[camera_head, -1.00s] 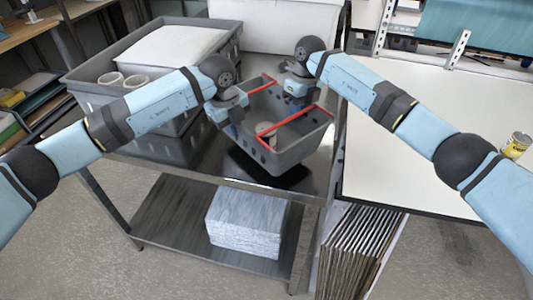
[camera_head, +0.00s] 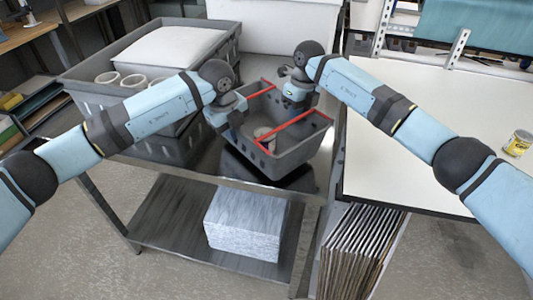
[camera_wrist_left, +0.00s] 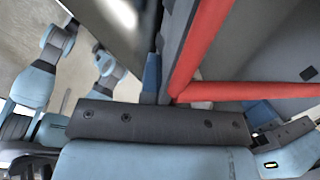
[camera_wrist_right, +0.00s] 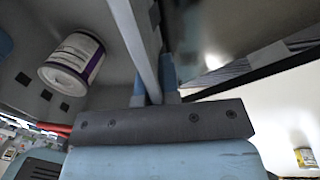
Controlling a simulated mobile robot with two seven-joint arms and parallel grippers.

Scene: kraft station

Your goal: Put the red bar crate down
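The red bar crate (camera_head: 285,158) is a grey, open box with two red bars across its top. It is about level over the metal cart (camera_head: 205,172); I cannot tell whether its base touches the surface below. My left gripper (camera_head: 232,112) is at its left wall, and the left wrist view shows the wall and a red bar (camera_wrist_left: 200,45) by the fingers. My right gripper (camera_head: 297,92) is at the far right wall; the right wrist view shows the rim (camera_wrist_right: 135,40) between its fingertips. A white can with a purple label (camera_wrist_right: 74,62) is inside the crate.
A larger grey tote (camera_head: 85,93) with white rolls and a white pack stands to the left on the cart. A white table (camera_head: 400,180) with a yellow can (camera_head: 518,143) is to the right. A stack of sheets (camera_head: 245,225) lies on the lower shelf.

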